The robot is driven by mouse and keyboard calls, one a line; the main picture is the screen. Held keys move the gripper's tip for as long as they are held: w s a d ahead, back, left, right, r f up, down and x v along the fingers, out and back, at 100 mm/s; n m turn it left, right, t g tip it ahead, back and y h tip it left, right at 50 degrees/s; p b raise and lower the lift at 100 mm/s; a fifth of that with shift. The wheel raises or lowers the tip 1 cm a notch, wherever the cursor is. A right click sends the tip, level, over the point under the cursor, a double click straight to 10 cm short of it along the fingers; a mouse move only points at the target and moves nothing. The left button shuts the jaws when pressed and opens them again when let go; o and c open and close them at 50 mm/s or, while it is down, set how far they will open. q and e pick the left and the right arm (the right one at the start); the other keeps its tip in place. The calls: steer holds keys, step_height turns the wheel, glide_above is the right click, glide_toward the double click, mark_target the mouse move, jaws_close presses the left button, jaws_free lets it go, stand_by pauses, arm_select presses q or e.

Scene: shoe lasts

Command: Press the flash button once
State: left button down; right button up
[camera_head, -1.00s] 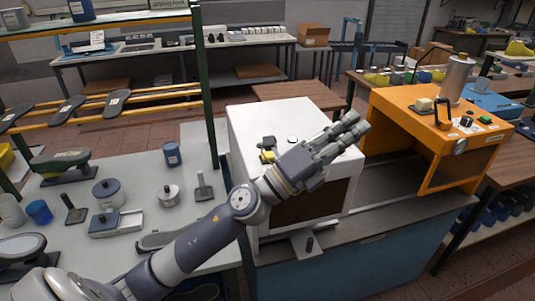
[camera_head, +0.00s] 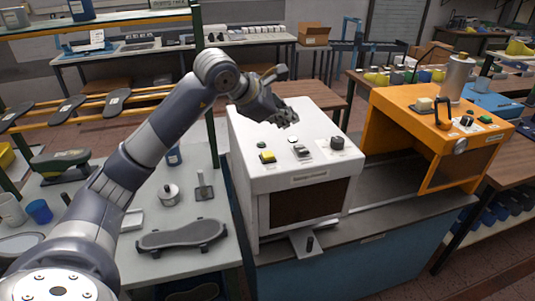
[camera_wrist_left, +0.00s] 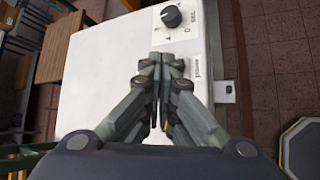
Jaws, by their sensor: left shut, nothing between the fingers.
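A white box-shaped machine (camera_head: 252,134) stands on the blue-sided bench, with controls on its sloped top. A yellow button (camera_head: 267,157) is at the left of that panel, a rocker-like switch (camera_head: 302,150) in the middle and a dark knob (camera_head: 337,143) at the right. I cannot read which is labelled flash. My left gripper (camera_head: 289,122) is shut and empty above the machine's top, behind the panel and apart from the button. In the left wrist view the shut fingers (camera_wrist_left: 167,62) lie over the white top, with the knob (camera_wrist_left: 171,16) beyond. My right gripper is not in view.
An orange machine (camera_head: 380,120) with its own controls and a metal cylinder stands to the right. A green shelf post (camera_head: 211,130) rises near my left arm.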

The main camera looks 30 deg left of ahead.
arm_select(q)
steer(key=y, duration=0.2)
glide_above(270, 155)
steer(key=shift+r+n, duration=0.3)
steer(key=shift+r, duration=0.15)
step_height(270, 155, down, 9)
steer(key=b, duration=0.7)
steer(key=shift+r, duration=0.1)
stand_by(0.8)
steer(key=shift+f+b, duration=0.4)
